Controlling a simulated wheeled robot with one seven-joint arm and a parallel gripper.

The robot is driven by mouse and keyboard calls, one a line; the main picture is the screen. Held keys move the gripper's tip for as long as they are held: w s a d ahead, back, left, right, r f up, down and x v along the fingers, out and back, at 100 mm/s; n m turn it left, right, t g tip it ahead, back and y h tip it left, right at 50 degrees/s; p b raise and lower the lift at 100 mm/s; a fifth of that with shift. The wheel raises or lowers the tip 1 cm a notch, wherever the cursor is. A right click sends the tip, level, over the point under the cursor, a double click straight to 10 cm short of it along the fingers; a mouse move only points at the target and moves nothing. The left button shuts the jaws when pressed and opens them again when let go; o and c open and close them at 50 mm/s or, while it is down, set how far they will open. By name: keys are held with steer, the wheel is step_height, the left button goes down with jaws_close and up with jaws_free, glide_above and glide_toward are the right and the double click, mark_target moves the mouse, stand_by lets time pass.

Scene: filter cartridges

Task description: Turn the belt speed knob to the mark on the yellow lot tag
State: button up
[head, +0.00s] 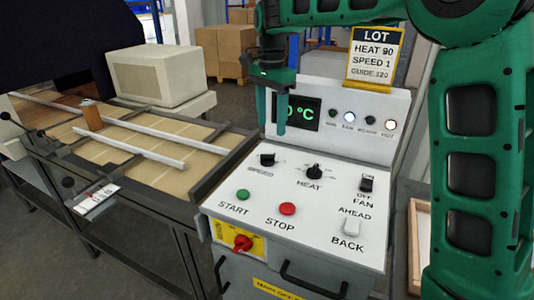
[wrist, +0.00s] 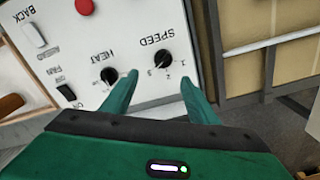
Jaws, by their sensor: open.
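The belt speed knob (head: 267,160) is a small black knob labelled SPEED at the left of the white panel. It also shows in the wrist view (wrist: 163,60), with small numerals around it; I cannot tell surely which mark its pointer faces. My gripper (head: 280,115) hangs above the panel, in front of the display. In the wrist view my gripper (wrist: 159,80) is open and empty, with the speed knob beyond the gap between its fingertips, apart from them. The yellow lot tag (head: 375,57) on top of the panel reads HEAT 90, SPEED 1, GUIDE 120.
The heat knob (head: 314,171) is right of the speed knob and near one fingertip in the wrist view. A green START button (head: 242,195), red STOP button (head: 287,209) and fan switch (head: 366,184) share the panel. The conveyor (head: 120,150) carries a brown cylinder (head: 92,114).

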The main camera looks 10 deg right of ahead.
mark_target(267, 152)
steer(key=f, duration=1)
steer(key=shift+w+a+f, duration=0.15)
steer(key=shift+a+f, duration=0.25)
steer(key=shift+c, duration=0.2)
steer(key=c, duration=1)
